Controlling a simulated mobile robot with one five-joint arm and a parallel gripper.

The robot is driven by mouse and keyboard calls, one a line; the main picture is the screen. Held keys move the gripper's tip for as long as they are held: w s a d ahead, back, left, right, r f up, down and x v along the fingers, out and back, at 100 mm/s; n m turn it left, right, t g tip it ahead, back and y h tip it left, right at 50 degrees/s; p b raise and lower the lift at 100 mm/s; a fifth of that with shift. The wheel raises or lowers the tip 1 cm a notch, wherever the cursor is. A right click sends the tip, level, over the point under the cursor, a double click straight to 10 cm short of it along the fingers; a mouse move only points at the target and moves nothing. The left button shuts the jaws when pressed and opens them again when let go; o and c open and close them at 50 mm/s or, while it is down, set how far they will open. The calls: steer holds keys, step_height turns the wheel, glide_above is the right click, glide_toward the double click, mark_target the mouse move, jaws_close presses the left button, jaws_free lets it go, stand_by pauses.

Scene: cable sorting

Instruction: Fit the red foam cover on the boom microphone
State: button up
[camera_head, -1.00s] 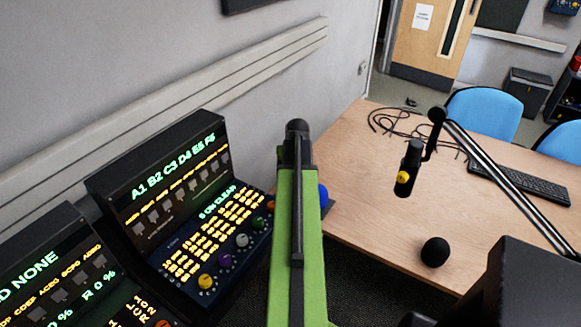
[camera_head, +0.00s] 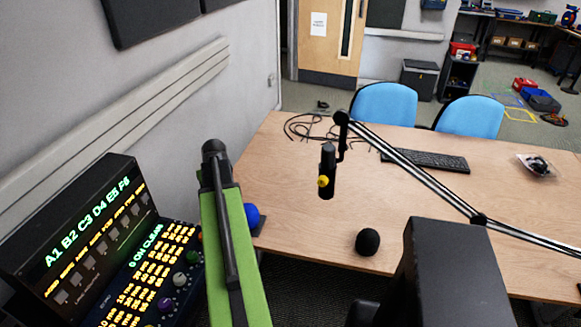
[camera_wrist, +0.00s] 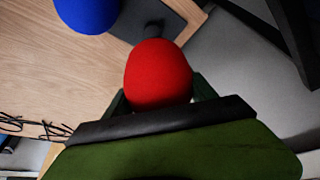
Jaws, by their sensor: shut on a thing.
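The red foam cover (camera_wrist: 158,74) is held in my gripper (camera_wrist: 160,97), with dark green fingers showing on both sides of it in the wrist view. In the head view the red cover and the fingertips are hidden behind my green arm. The boom microphone (camera_head: 327,168) is black with a yellow knob and hangs upright from its jointed boom arm (camera_head: 420,177) above the table. It stands to the right of my arm in the head view, apart from it. The microphone does not show in the wrist view.
A blue foam ball (camera_head: 252,215) sits on a dark pad at the table's left edge; it also shows in the wrist view (camera_wrist: 86,12). A black foam ball (camera_head: 367,242) lies near the table's front edge. Cables (camera_head: 305,128) and a keyboard (camera_head: 430,160) lie farther back. A console (camera_head: 90,240) stands left.

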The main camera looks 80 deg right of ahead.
steer(key=s+a+r+n+y+p, duration=0.1)
steer(key=a+r+n+p, duration=0.2)
steer(key=r+p, duration=0.7)
steer(key=s+a+r+n+y+p, duration=0.1)
steer(key=s+a+r+n+p, duration=0.1)
steer(key=r+p, duration=0.7)
steer(key=s+a+r+n+y+p, duration=0.2)
steer(key=a+r+n+p, duration=0.2)
steer(key=r+p, duration=0.6)
step_height(320, 180, up, 2)
steer(key=n, duration=0.2)
steer(key=shift+s+a+n+t+p, duration=0.2)
steer(key=shift+n+t+p, duration=0.1)
steer(key=shift+t, duration=0.1)
